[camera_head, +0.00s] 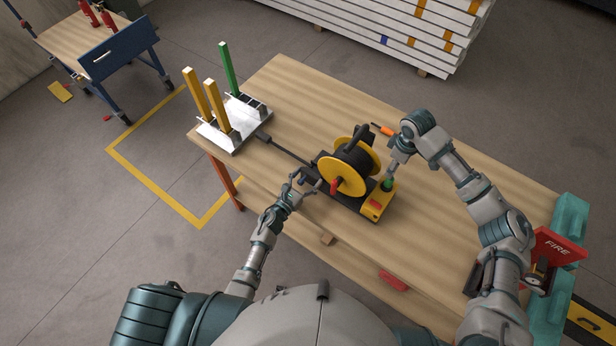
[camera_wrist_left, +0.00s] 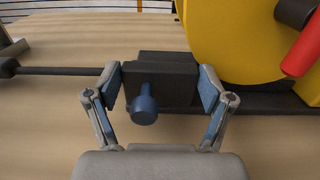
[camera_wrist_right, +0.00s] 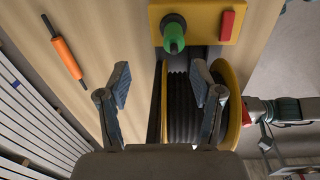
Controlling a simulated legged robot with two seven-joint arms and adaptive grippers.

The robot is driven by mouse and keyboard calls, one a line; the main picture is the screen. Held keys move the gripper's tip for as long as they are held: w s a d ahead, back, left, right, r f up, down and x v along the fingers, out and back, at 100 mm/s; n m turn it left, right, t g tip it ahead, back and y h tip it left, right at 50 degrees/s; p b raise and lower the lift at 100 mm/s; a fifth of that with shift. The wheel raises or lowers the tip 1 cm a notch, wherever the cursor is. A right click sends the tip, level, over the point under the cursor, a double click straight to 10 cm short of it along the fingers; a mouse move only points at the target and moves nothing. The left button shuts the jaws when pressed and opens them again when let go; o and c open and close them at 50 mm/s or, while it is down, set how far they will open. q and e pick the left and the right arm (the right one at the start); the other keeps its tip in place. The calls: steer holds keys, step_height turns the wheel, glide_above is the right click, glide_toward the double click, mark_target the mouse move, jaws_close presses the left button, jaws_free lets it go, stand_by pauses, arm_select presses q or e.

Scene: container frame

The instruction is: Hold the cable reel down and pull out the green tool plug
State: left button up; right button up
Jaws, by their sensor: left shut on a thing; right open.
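The cable reel (camera_head: 343,176), with yellow flanges, black cable and a red crank handle, stands on a dark base on the workbench. My left gripper (camera_head: 303,180) is shut on a black block (camera_wrist_left: 172,82) at the left end of the reel's base; a blue knob (camera_wrist_left: 144,105) sticks out between its fingers. The green tool plug (camera_head: 387,184) sits upright in a yellow box with a red switch at the base's right end. My right gripper (camera_head: 394,166) is open and empty near the plug. In the right wrist view the plug (camera_wrist_right: 174,36) is beyond the fingertips, apart from them.
An orange-handled tool (camera_head: 383,130) lies behind the reel. A metal rack (camera_head: 233,125) with yellow and green posts stands at the bench's left end. A small wooden block and a red item lie near the front edge.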

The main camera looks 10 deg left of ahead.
mark_target(388, 183)
steer(key=shift+s+f+g, duration=0.1)
steer(key=shift+s+g, duration=0.3)
steer(key=shift+s, duration=0.35)
steer(key=shift+f, duration=4.5)
jaws_close()
steer(key=shift+r, duration=3)
